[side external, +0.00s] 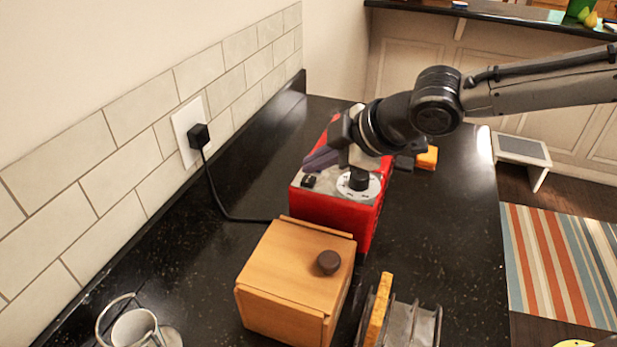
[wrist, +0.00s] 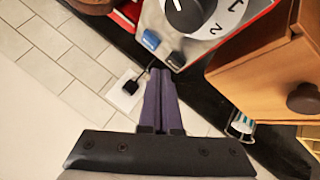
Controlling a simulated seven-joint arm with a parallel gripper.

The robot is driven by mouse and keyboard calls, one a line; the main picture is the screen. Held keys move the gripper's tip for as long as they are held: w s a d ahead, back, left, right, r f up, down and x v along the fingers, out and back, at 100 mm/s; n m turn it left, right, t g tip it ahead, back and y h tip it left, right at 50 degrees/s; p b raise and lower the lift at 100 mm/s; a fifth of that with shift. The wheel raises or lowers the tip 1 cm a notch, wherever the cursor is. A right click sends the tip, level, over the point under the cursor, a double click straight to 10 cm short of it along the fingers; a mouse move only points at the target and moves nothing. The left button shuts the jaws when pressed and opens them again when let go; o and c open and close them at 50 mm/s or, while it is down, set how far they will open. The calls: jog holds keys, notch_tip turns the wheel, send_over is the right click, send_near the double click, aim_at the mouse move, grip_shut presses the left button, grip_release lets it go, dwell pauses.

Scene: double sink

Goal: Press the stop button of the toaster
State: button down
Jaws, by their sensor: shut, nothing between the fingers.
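The red toaster (side external: 320,210) stands on the dark counter with a grey control panel facing up. The panel has a dark dial on a white numbered disc (side external: 373,187). In the wrist view the dial (wrist: 190,14) sits above a blue button (wrist: 150,40) and a black button (wrist: 176,60). I cannot read which is the stop button. My gripper (side external: 308,164) is shut and empty, with purple fingers over the panel's left part. In the wrist view its fingertips (wrist: 160,73) appear just below the two buttons, closest to the black one. I cannot tell whether they touch the panel.
A wooden box (side external: 275,257) with a dark knob (side external: 328,262) stands close in front of the toaster. A rack with a bread slice (side external: 378,308) and a mug (side external: 134,330) are nearer. A cord runs from the wall plug (side external: 199,137) along the left.

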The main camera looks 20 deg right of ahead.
jog(key=shift+r, duration=0.2)
jog(key=shift+r, duration=2.4)
jog(key=d+r+m+t+h, duration=0.1)
jog(key=d+r+m+t, duration=0.1)
jog(key=d+r, duration=0.65)
jog(key=s+d+f+m+h, duration=0.1)
jog(key=s+d+m, duration=0.15)
jog(key=d, duration=0.35)
jog(key=s+d+m+h, duration=0.1)
jog(key=s+d, duration=0.3)
jog(key=d, duration=0.2)
jog(key=s+d+f+m+g+h, duration=0.1)
jog(key=s+d+f+m, duration=0.25)
jog(key=s, duration=0.35)
jog(key=s+d+f+m+g+h, duration=0.1)
jog(key=s+d+f+m, duration=0.15)
jog(key=s+d, duration=0.3)
jog(key=s+f+m+g, duration=0.2)
jog(key=s+f+m, duration=0.1)
jog(key=s+f, duration=0.6)
jog(key=shift+a+g+y, duration=0.3)
jog(key=shift+a+y, duration=0.1)
jog(key=shift+a, duration=0.05)
